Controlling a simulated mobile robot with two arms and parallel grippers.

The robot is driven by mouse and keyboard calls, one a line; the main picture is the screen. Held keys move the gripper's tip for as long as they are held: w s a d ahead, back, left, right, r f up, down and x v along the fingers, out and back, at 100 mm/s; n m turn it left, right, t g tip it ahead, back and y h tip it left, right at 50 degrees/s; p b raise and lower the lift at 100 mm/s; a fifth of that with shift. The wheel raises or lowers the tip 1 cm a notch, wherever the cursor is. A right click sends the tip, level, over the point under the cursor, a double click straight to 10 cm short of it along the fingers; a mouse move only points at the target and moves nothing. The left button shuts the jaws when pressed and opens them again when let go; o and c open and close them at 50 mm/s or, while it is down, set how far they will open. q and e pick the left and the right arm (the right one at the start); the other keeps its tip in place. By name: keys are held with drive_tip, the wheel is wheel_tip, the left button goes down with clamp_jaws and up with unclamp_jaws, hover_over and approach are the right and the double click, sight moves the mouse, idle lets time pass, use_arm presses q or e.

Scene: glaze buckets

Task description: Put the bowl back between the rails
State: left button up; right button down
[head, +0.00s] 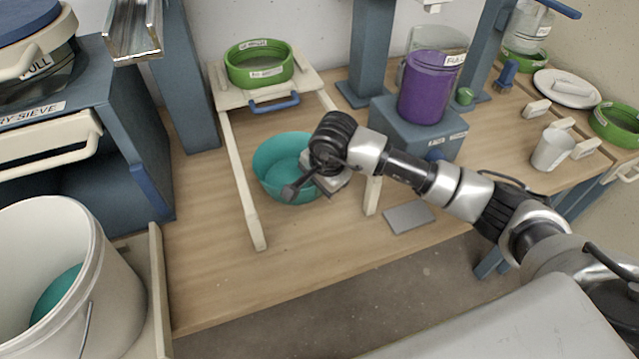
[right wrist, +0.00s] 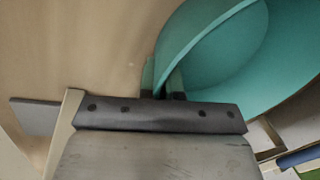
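The teal bowl (head: 272,160) is upright between the left cream rail (head: 240,185) and the right cream rail (head: 372,195) in the head view. I cannot tell whether its base touches the table. My right gripper (head: 312,172) is at the bowl's right side and hides part of it. In the right wrist view, its two fingers (right wrist: 162,88) are close together with the rim of the bowl (right wrist: 215,50) between them. The right rail is partly hidden by my right arm. My left gripper is not in view.
A green sieve (head: 258,66) sits on the shelf at the rails' back end. A purple container (head: 428,88) stands on a blue block (head: 440,140). A grey plate (head: 409,217) lies right of the rails. A white bucket (head: 70,270) stands front left. The table's front is clear.

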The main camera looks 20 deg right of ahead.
drive_tip(key=c, duration=1.7)
unclamp_jaws()
drive_tip(key=shift+f, duration=0.1)
drive_tip(key=shift+c, duration=0.2)
drive_tip(key=o, duration=0.4)
drive_tip(key=shift+r, duration=0.3)
drive_tip(key=v, duration=1.1)
drive_tip(key=shift+r+b, duration=0.4)
drive_tip(key=shift+s, duration=0.1)
